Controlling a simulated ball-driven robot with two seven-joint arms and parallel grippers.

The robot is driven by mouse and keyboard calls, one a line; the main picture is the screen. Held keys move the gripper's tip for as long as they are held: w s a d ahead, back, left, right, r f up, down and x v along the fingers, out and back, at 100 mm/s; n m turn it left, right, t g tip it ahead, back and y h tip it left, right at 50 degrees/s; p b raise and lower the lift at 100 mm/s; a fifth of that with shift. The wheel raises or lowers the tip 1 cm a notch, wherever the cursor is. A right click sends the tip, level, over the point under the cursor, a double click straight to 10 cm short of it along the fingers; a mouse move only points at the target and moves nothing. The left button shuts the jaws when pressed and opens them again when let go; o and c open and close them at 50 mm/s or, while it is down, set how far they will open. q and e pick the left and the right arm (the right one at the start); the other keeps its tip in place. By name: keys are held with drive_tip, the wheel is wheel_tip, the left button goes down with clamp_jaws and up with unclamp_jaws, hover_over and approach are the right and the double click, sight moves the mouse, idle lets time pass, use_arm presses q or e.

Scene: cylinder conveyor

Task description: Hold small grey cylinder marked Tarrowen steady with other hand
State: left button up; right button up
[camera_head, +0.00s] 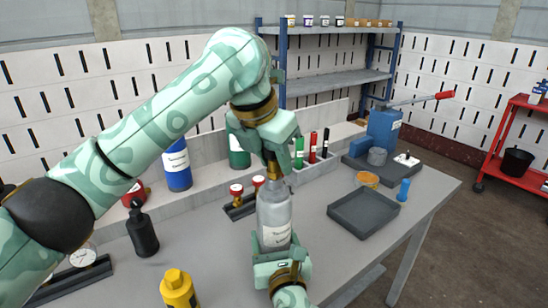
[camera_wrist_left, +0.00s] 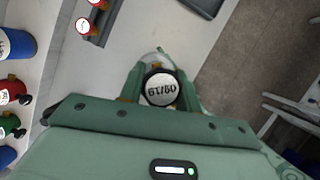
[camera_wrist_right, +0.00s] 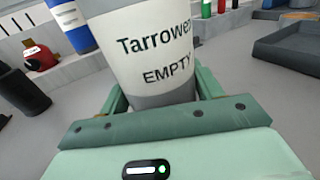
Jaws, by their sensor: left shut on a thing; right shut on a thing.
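The small grey cylinder (camera_head: 273,212) stands upright at the front of the bench. Its white label reads "Tarrowen" and "EMPTY" in the right wrist view (camera_wrist_right: 158,55). My left gripper (camera_head: 272,168) comes from above and is shut at the cylinder's top. The left wrist view shows a round cap marked "6T/50" (camera_wrist_left: 161,89) between the left fingers. My right gripper (camera_head: 275,245) is shut around the cylinder's lower body from the front. Whether the cylinder's base touches the bench is hidden behind the right gripper.
A dark tray (camera_head: 363,214) lies right of the cylinder. A small rack with red-topped gauges (camera_head: 240,205) is close on its left. A black bottle (camera_head: 142,232) and a yellow bottle (camera_head: 178,289) stand at front left. A blue press (camera_head: 382,130) stands behind.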

use_arm(q)
drive_tip(key=n+y, duration=0.1)
drive_tip(key=n, duration=0.2)
drive_tip(key=shift+n+t, duration=0.3)
drive_tip(key=shift+n, duration=0.1)
drive_tip(key=shift+n+y, duration=0.5)
drive_tip(key=shift+n, duration=0.4)
drive_tip(key=n+y, duration=0.1)
drive_tip(key=n, duration=0.3)
drive_tip(key=shift+y, duration=0.3)
drive_tip(key=shift+n, duration=0.3)
drive_tip(key=shift+n+y, duration=0.3)
drive_tip(key=shift+n, duration=0.3)
drive_tip(key=n+y, duration=0.1)
drive_tip(key=n, duration=0.3)
drive_tip(key=shift+g, duration=0.4)
